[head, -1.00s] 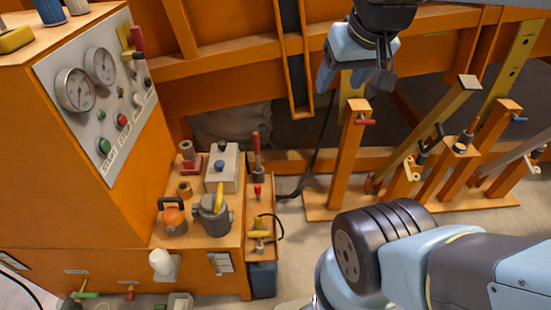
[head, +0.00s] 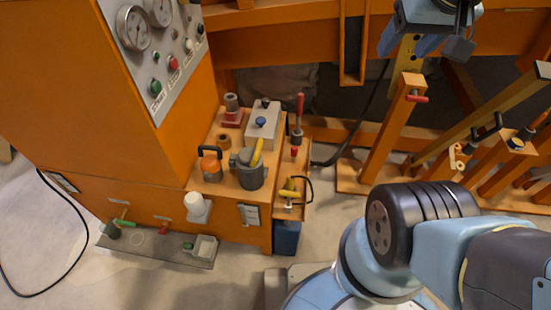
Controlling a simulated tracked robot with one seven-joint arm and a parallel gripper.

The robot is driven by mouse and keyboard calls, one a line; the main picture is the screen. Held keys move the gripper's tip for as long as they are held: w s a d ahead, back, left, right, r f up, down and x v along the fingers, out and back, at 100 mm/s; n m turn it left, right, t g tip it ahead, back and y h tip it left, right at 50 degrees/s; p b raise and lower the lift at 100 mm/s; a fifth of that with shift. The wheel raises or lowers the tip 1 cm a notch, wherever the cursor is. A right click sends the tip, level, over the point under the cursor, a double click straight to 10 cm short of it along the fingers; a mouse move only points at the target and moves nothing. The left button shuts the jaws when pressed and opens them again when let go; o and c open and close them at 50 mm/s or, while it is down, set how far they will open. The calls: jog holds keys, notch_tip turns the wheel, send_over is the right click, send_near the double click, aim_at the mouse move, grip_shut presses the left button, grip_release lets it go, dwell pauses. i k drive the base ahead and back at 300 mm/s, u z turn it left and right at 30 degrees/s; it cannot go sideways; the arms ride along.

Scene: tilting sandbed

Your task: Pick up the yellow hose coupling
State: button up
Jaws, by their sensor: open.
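A small yellow fitting (head: 290,193), which looks like the yellow hose coupling, lies on a narrow orange side shelf (head: 291,212). A thin black loop curves beside it. My gripper (head: 420,42) is at the upper right, in front of the orange frame and well apart from the fitting. Its jaws are open, with nothing seen between them; its upper part is cut off by the picture's edge.
A red-handled lever (head: 299,112) rises behind the fitting. Orange posts (head: 393,130) stand at right. Floor at lower left is partly clear.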

aim_at(290, 181)
jog(key=u, duration=0.25)
jog(key=k, duration=1.1)
jog(key=u, duration=0.6)
jog(key=i, duration=1)
jog(key=z, duration=0.1)
